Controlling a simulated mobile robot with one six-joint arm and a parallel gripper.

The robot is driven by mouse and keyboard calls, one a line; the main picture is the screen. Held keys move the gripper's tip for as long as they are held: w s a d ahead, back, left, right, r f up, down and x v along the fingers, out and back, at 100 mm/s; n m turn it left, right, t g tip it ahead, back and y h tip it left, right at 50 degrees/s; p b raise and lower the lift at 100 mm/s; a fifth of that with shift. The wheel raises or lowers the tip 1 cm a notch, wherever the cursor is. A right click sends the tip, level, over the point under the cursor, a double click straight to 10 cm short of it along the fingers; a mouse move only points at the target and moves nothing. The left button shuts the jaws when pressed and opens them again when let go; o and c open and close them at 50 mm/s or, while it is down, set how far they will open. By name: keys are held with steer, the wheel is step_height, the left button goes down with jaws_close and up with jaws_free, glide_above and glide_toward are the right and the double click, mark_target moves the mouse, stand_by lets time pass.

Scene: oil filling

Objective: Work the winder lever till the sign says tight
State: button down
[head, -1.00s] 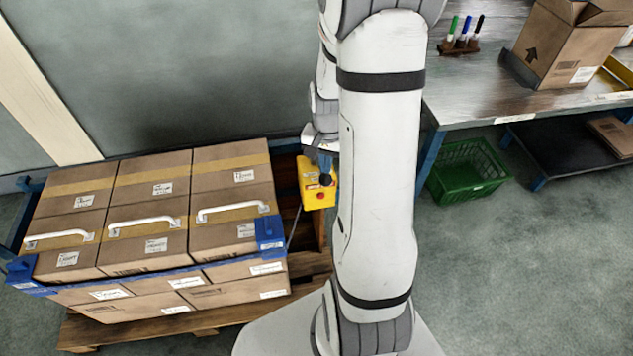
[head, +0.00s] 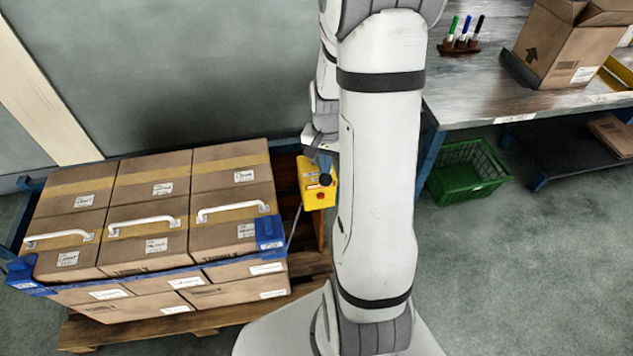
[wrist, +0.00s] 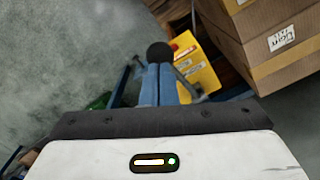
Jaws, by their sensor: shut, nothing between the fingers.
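The yellow winder box (head: 317,194) is beside the strapped cartons, just left of my arm in the head view. It also shows in the wrist view (wrist: 197,73). The lever's round black knob (head: 325,180) is over the box; in the wrist view the knob (wrist: 160,53) is right at my fingertips, with a grey rod to its right. My gripper (wrist: 159,72) is shut and empty, its blue fingers together. I cannot tell whether they touch the knob. A red spot (head: 320,197) is on the box. The sign's wording is too small to read.
Stacked cartons (head: 150,205) with white handles and blue corner guards sit on a wooden pallet (head: 90,328). A workbench (head: 470,105) with markers and an open carton stands at right. A green crate (head: 468,170) is beneath it. The floor at right is clear.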

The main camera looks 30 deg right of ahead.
step_height(320, 180, down, 9)
steer(key=s+b, duration=0.2)
steer(key=b, duration=0.6)
steer(key=r+p, duration=0.3)
steer(key=r, duration=0.1)
steer(key=w+r+p, duration=0.1)
steer(key=r+p, duration=0.3)
steer(key=w+r+p, duration=0.1)
steer(key=r+p, duration=0.2)
steer(key=r, duration=0.2)
steer(key=shift+w, duration=0.15)
stand_by(0.5)
